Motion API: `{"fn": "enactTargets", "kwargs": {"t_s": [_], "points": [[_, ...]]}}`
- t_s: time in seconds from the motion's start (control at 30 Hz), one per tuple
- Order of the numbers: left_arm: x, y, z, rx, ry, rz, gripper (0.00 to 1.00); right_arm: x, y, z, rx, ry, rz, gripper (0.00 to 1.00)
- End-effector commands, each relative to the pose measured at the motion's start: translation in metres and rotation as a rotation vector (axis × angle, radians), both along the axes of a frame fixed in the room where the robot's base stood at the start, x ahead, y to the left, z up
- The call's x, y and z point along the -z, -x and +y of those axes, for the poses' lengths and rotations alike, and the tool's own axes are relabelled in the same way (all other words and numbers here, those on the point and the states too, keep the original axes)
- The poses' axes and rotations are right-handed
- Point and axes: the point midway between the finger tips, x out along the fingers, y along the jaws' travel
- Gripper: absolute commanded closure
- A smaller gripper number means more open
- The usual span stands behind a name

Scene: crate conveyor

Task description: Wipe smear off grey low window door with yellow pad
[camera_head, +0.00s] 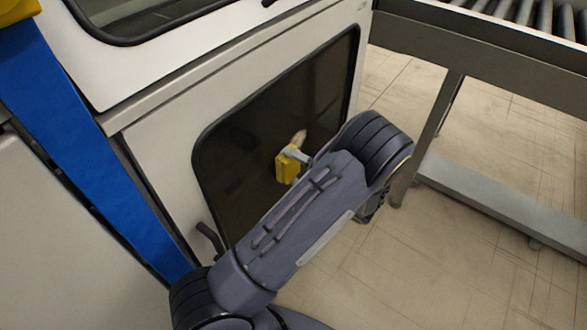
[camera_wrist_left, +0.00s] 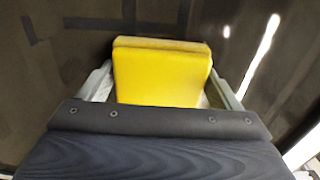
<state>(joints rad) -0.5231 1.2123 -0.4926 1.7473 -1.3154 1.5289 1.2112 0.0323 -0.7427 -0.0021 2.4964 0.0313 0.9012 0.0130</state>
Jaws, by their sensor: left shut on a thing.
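The grey low door (camera_head: 160,155) has a dark window (camera_head: 240,150) and is closed. My left gripper (camera_head: 294,160) is in front of the window, shut on a yellow pad (camera_head: 287,168). In the left wrist view the pad (camera_wrist_left: 160,75) sits between the two fingers, its far edge toward the dark pane (camera_wrist_left: 60,60). I cannot tell whether it touches the glass. A small pale patch (camera_head: 299,137) shows on the window just above the pad; it may be the smear. My right gripper is not in view.
A black door handle (camera_head: 209,238) sticks out at the window's lower left. A blue post (camera_head: 85,130) stands at the left. A roller conveyor (camera_head: 520,12) on a grey frame (camera_head: 440,115) stands at the right. Tiled floor (camera_head: 480,240) is open at the lower right.

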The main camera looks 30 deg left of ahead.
Motion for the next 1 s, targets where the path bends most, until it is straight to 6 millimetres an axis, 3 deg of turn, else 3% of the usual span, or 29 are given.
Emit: {"fn": "enactTargets", "kwargs": {"t_s": [0.3,0.57,1.0], "points": [[0.002,-0.027,-0.004,0.0,0.0,-0.002,0.33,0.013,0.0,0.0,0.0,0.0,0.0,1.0],[0.001,-0.036,-0.005,0.0,-0.001,-0.001,0.33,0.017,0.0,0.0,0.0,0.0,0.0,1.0],[0.001,-0.069,-0.004,0.0,-0.001,-0.001,0.33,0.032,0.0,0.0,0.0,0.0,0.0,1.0]]}}
